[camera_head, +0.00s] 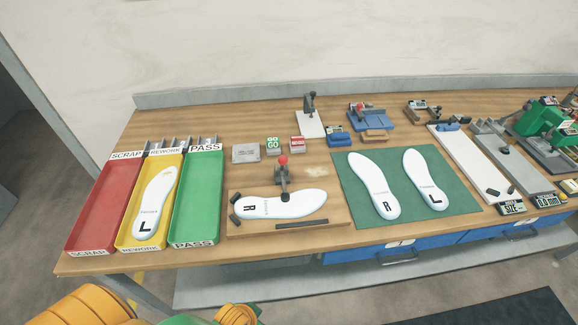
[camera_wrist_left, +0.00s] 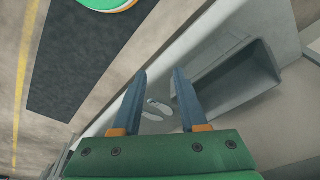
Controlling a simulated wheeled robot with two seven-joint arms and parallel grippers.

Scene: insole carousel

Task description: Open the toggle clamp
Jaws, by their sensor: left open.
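The toggle clamp (camera_head: 284,178) stands on the wooden fixture board (camera_head: 335,217) in the head view. It has a red knob on top and a dark body. A white insole marked R (camera_head: 295,205) lies on the board with the clamp over its upper edge; I cannot tell whether the clamp presses on it. My left gripper (camera_wrist_left: 160,72) is open in the left wrist view, with nothing between its two blue-grey fingers. It is away from the clamp, which that view does not show. My right gripper is not in view.
Red, yellow and green trays (camera_head: 196,200) stand left of the board; the yellow one holds an insole marked L (camera_head: 153,205). A green mat (camera_head: 450,195) with two insoles lies to the right. Small blocks (camera_head: 273,145) and a stand (camera_head: 310,122) sit behind the clamp.

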